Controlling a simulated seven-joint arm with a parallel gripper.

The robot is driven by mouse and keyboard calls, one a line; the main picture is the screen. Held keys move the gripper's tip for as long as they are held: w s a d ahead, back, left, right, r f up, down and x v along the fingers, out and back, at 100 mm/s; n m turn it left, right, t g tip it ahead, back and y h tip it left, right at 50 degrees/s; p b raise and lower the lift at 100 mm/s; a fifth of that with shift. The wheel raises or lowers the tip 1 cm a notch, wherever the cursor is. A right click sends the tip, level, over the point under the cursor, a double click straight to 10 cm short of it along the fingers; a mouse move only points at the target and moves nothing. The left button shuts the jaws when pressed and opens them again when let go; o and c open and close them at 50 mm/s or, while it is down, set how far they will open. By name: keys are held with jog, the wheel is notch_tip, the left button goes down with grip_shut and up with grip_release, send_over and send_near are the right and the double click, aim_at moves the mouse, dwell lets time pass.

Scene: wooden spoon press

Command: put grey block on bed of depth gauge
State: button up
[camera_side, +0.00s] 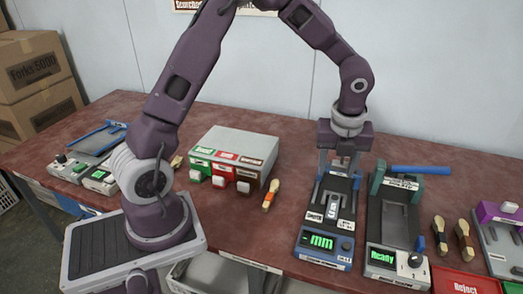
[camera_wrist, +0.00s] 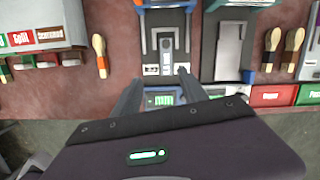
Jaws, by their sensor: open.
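The depth gauge (camera_side: 323,247) is a blue device with a green "mm" display, standing at the table's front edge right of centre. Its dark bed carries a small light grey block (camera_side: 333,207), which also shows in the wrist view (camera_wrist: 166,58), lying lengthwise along the bed's middle. My gripper (camera_side: 338,178) is above the gauge with its fingers spread. In the wrist view the open fingers (camera_wrist: 160,85) lie on either side of the gauge's near end, with nothing between them. Whether the fingers touch the gauge cannot be told.
The press (camera_side: 394,225), showing "Ready", stands close on the right. A grey sorting box (camera_side: 235,143) with green, red and brown labels is to the left.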

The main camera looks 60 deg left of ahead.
jog(key=s+r+n+t+y, duration=0.1)
jog(key=s+r+n, duration=0.7)
jog(key=r, duration=0.2)
jog(key=s+d+r+n+t+h, duration=0.1)
jog(key=s+r+n, duration=0.1)
jog(key=s+n, duration=0.6)
jog(key=s+d+r+n+t+h, duration=0.1)
jog(key=s+r+n+t, duration=0.1)
jog(key=s+n, duration=0.6)
jog(key=shift+s+r+n+h, duration=0.3)
jog(key=shift+s+r+n, duration=0.1)
jog(key=shift+s+r, duration=0.35)
